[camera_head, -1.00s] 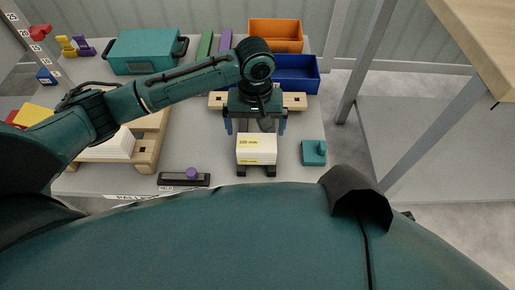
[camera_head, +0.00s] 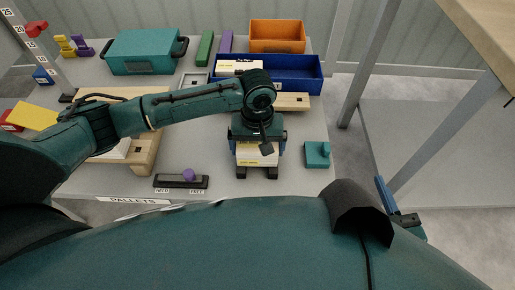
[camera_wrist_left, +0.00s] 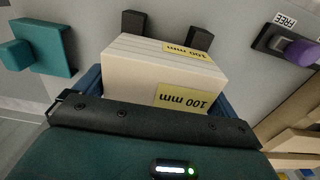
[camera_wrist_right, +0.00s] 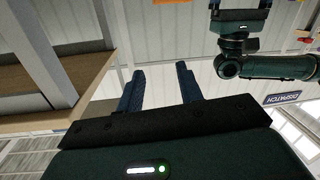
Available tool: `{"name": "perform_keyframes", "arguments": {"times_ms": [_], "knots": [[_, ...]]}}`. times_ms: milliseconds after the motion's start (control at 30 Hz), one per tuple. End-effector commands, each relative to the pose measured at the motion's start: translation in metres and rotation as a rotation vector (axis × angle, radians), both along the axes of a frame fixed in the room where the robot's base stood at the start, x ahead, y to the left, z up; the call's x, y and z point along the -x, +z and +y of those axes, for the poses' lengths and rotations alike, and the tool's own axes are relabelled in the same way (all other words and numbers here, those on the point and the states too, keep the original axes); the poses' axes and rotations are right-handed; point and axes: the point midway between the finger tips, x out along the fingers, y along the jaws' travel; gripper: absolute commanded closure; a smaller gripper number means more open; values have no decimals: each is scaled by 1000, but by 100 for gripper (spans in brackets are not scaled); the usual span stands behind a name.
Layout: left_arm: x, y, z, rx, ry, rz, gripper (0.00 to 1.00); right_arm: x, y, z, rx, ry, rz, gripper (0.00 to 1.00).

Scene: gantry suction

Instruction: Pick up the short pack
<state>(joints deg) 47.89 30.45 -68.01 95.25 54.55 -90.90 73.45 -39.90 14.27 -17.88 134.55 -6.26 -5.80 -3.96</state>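A white layered pack (camera_head: 257,155) with yellow 100 mm labels rests on two dark supports on the grey table. It also shows in the left wrist view (camera_wrist_left: 150,72). My left gripper (camera_head: 258,147) is over it from above, with one blue finger beside each end. The fingers look about as wide apart as before; whether they touch the pack is unclear. Another pale pack (camera_head: 238,67) with a yellow label is at the blue bin, partly hidden by my arm. My right gripper (camera_wrist_right: 160,88) is open and empty, at the right of the head view.
A teal block with a knob (camera_head: 317,154) stands just right of the pack. A HELD/FREE slider (camera_head: 181,181) lies to the left front. Wooden pallets (camera_head: 143,155), a blue bin (camera_head: 290,72), an orange bin (camera_head: 277,36) and a teal case (camera_head: 145,52) stand around.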

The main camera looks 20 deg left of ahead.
Motion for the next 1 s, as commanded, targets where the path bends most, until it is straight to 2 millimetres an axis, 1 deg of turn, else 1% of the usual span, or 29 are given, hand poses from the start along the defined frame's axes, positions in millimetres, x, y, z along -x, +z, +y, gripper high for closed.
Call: {"name": "perform_keyframes", "arguments": {"times_ms": [33,67,400,567,667,767,1000], "knots": [[0,0,0,0,0,0,9,0,0,0,0,0,0,64],[0,0,0,0,0,0,11,0,0,0,0,0,0,64],[0,0,0,0,0,1,39,0,0,0,0,0,1,64],[0,1,0,1,0,0,39,0,0,0,0,0,1,64],[0,5,0,1,0,-1,39,0,2,0,0,-1,3,64],[-1,18,0,2,0,-2,39,0,3,-2,3,-7,36,64],[-1,68,-1,2,0,-3,39,4,3,-7,11,-30,185,64]]}}
